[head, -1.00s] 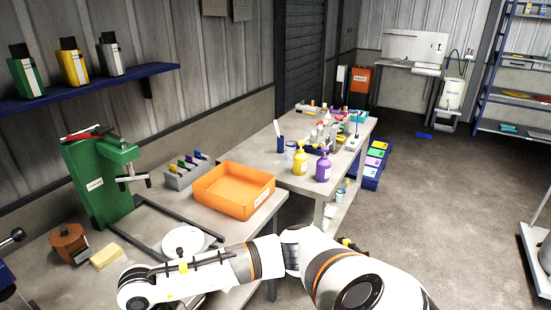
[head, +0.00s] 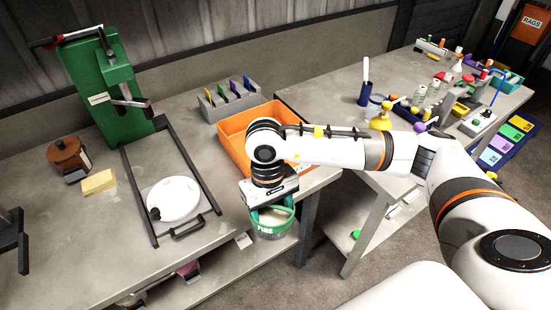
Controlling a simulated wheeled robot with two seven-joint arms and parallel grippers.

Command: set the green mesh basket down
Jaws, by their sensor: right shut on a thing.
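The green mesh basket (head: 268,229) hangs under my right gripper (head: 271,207) in the head view, at the front edge of the near workbench. It has a pale band with partly readable lettering and a light inside. My right gripper points down and is shut on the basket's upper part; the wrist hides much of the grip. The basket looks roughly upright. I cannot tell whether its bottom touches anything. My left gripper is not in view.
An orange tray (head: 234,133) stands just behind my right wrist.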

